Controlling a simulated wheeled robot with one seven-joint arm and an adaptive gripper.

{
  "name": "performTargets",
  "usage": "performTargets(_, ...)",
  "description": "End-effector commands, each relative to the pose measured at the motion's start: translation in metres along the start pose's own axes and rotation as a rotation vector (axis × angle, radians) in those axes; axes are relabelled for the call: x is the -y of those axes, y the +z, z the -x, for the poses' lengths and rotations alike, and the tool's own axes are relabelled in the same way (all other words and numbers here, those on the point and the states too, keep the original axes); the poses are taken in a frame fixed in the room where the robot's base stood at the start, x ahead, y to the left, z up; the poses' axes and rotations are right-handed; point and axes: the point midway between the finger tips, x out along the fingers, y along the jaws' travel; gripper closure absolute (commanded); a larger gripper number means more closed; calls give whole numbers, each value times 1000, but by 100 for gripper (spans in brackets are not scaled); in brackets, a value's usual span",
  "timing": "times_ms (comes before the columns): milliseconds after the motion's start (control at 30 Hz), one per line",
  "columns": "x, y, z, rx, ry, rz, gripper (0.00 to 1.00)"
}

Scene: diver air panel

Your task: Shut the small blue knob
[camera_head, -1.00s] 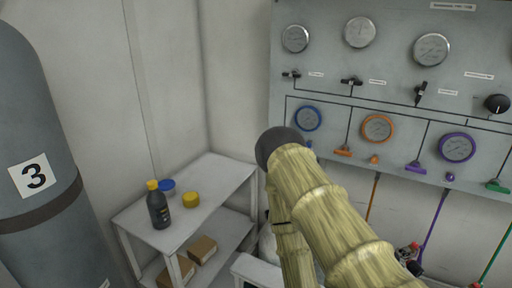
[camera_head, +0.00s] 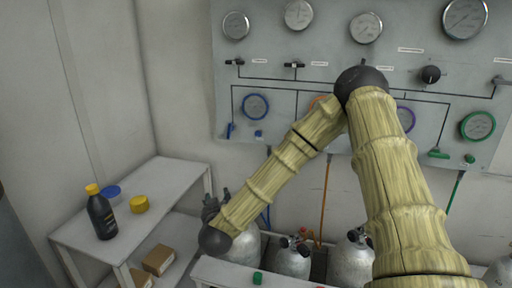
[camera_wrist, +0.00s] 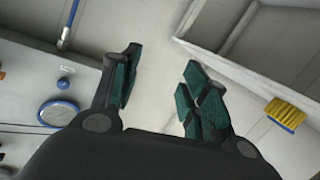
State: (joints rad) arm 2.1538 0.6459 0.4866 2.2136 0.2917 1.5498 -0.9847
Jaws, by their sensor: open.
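The small blue knob (camera_head: 258,133) is on the grey wall panel, just below the blue-rimmed gauge (camera_head: 256,106). A blue lever (camera_head: 230,130) is to its left. In the wrist view the knob (camera_wrist: 64,84) shows at the left, between the blue gauge (camera_wrist: 58,112) and a blue hose (camera_wrist: 69,22). My gripper (camera_head: 212,202) is below and left of the knob in the head view, near the shelf. In the wrist view my gripper (camera_wrist: 162,63) is open with nothing between its dark green pads. It is apart from the knob.
Grey cylinders (camera_head: 291,258) stand below the panel. Coloured hoses hang there, including an orange one (camera_head: 326,190). My arm covers part of the panel.

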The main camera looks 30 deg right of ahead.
Motion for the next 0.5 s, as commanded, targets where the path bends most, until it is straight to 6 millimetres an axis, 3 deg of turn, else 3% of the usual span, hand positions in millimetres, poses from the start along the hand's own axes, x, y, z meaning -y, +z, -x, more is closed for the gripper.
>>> performTargets(100,-48,-54,-17,-66,163,-15,55)
performTargets(200,-85,-89,-22,-92,279,-18,55)
performTargets(333,-120,-117,-22,-99,384,-20,55)
performTargets(500,-140,-131,-22,-96,441,-20,55)
